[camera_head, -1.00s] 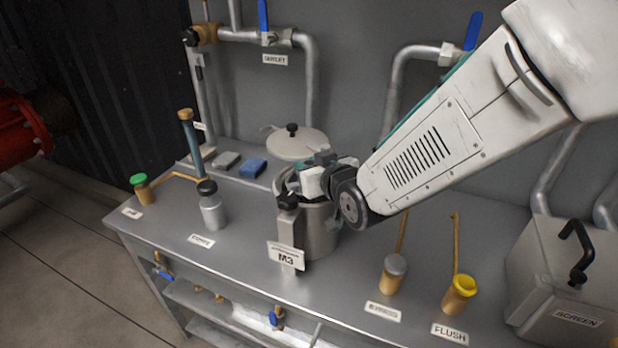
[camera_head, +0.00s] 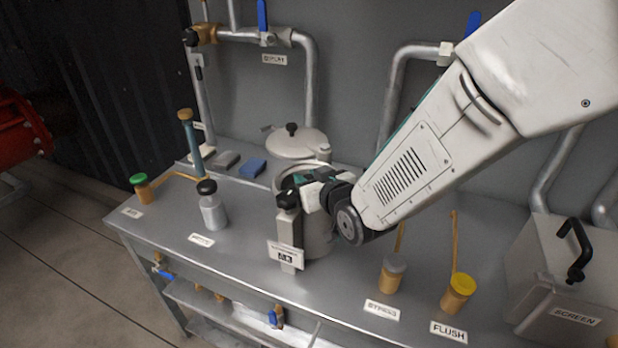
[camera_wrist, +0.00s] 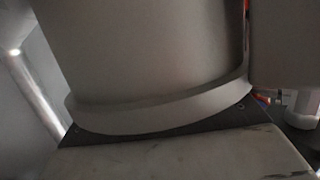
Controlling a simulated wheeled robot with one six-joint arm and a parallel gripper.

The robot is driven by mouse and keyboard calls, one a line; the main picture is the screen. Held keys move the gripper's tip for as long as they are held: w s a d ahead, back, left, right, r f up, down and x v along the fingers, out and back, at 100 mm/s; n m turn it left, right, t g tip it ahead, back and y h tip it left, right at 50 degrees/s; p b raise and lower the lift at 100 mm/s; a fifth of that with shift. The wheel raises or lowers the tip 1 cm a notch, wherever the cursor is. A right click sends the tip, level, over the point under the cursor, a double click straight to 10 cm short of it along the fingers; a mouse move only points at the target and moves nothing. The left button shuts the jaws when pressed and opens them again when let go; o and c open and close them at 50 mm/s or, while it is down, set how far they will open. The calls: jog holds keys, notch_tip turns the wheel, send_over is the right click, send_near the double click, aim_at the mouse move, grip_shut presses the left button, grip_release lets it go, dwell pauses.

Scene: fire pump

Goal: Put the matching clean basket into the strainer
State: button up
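The strainer is a grey metal pot (camera_head: 318,238) on the bench, with its mouth open. Its round lid (camera_head: 297,145) with a black knob is swung to the back. A black knob (camera_head: 287,200) tops the post at the pot's front left, above a white label. My gripper (camera_head: 300,190) is at the front rim, close beside this knob; I cannot tell if it touches. Its fingers are too small and hidden to judge. In the wrist view, a large grey curved wall with a flange (camera_wrist: 150,60) fills the picture. No basket is clearly visible, and the pot's inside is mostly hidden.
A grey box (camera_head: 565,270) labelled SCREEN stands at the right. Grey-capped (camera_head: 392,273) and yellow-capped (camera_head: 458,293) containers stand at the front right. A black-capped bottle (camera_head: 212,207), green-capped jar (camera_head: 142,187) and blue pad (camera_head: 252,168) are left. Pipes run along the wall.

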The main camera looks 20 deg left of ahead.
jog(key=o, duration=0.3)
jog(key=shift+s+d+f, duration=0.15)
jog(key=shift+s+f, duration=0.05)
jog(key=shift+f, duration=0.5)
jog(key=shift+r, duration=0.2)
jog(key=r+v, duration=0.1)
jog(key=v, duration=1.1)
jog(key=shift+w+r, duration=0.2)
